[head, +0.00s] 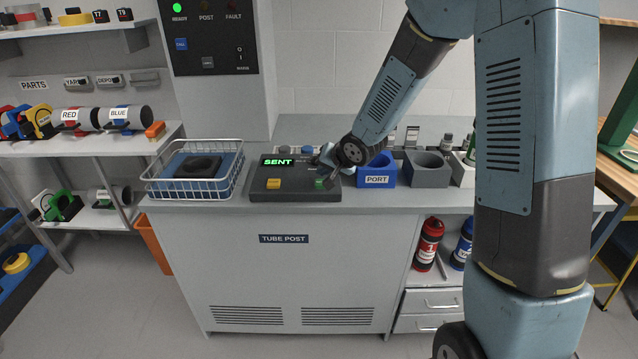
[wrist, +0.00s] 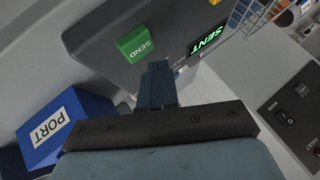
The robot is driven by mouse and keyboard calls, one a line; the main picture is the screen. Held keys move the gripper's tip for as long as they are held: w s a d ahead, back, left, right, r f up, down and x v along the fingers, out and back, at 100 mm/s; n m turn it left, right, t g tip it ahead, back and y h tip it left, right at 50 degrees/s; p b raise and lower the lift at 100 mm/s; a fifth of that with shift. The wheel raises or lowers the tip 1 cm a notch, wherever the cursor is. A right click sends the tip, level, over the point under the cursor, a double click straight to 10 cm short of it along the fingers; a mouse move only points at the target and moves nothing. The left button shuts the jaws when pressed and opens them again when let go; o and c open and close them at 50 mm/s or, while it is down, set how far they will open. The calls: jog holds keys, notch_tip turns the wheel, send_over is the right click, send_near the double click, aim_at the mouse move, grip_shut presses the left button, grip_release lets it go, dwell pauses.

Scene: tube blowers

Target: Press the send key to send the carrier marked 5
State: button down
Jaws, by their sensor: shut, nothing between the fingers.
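The green send key (wrist: 137,44), marked SEND, sits on a dark console (head: 290,193) on the counter; in the head view it is a small green patch (head: 320,184) beside my gripper. The console's display (head: 277,161) reads SENT in green; it also shows in the wrist view (wrist: 207,38). My gripper (wrist: 157,68) is shut and empty, its fingertips just by the send key; I cannot tell whether they touch it. A yellow key (head: 273,184) is on the console's left. I see no carrier marked 5.
A wire basket (head: 195,185) stands left of the console. The blue PORT block (head: 377,172) and a grey holder (head: 428,170) stand to its right. Red (head: 428,244) and blue (head: 462,246) carriers stand on the shelf below. The panel's green READY light (head: 177,8) is lit.

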jog(key=shift+r, duration=2.2)
jog(key=s+d+r+h, duration=0.6)
jog(key=s+d+r, duration=0.6)
jog(key=d+r, duration=0.25)
jog(key=s+d+r+n+g, duration=0.1)
jog(key=s+d+r, duration=0.1)
jog(key=s, duration=0.8)
jog(key=s+d+r+n+g, duration=0.1)
jog(key=s+d+r, duration=0.1)
jog(key=s, duration=0.9)
jog(key=shift+s+d+y, duration=0.2)
jog(key=shift+d+y, duration=0.2)
jog(key=shift+d, duration=0.2)
